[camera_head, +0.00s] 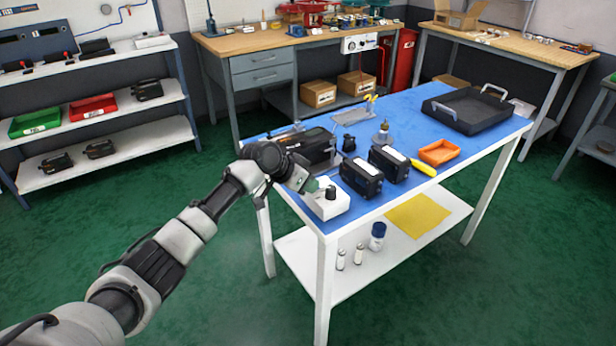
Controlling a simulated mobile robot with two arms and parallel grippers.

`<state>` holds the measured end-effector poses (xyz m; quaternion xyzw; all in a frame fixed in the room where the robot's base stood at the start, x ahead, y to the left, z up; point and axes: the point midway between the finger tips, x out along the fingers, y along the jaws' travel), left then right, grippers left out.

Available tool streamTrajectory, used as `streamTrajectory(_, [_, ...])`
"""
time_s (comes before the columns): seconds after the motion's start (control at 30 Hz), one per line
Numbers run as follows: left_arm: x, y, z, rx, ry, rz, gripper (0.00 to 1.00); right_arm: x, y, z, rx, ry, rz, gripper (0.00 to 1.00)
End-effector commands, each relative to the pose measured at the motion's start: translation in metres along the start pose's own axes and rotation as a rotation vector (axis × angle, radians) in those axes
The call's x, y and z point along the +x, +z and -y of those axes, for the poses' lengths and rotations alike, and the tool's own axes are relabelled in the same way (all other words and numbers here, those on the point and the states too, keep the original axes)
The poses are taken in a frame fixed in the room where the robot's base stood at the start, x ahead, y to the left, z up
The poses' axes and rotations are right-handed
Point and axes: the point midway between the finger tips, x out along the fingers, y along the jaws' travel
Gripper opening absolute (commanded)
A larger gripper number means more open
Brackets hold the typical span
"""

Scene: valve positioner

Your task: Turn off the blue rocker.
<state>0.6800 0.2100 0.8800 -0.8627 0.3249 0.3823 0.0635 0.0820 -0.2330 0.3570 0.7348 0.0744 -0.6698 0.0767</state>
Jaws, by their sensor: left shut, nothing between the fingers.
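My left arm comes in from the left, and my left gripper (311,186) is shut and empty at the near left corner of the blue-topped table (405,113). It is over or against the left side of a small white box (327,204) with a black knob (331,192) on top. I cannot tell whether it touches the box. I cannot make out a blue rocker; the gripper may hide it. My right gripper is out of view.
Two black devices (361,177) (388,163) stand right of the white box, and a larger black case (309,147) is behind the gripper. An orange tray (439,151), a yellow-handled tool (423,168) and a black tray (467,109) lie farther right.

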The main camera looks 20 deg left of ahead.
Motion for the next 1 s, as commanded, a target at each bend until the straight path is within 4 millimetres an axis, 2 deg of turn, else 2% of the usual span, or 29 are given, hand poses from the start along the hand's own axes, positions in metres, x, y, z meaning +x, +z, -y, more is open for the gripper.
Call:
streamTrajectory(0.27, [0.000,0.000,0.000,0.003,-0.003,0.000,0.00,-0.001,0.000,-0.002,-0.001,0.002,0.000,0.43])
streamTrajectory(0.43, [0.005,0.006,-0.004,0.084,-0.082,0.003,0.00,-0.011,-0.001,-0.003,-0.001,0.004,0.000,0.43])
streamTrajectory(0.77, [0.008,0.008,-0.001,0.080,-0.082,0.005,0.00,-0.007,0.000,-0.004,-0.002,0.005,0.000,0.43])
streamTrajectory(1.0, [0.004,0.005,0.009,0.078,-0.084,0.004,0.00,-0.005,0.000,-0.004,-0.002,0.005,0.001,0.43])
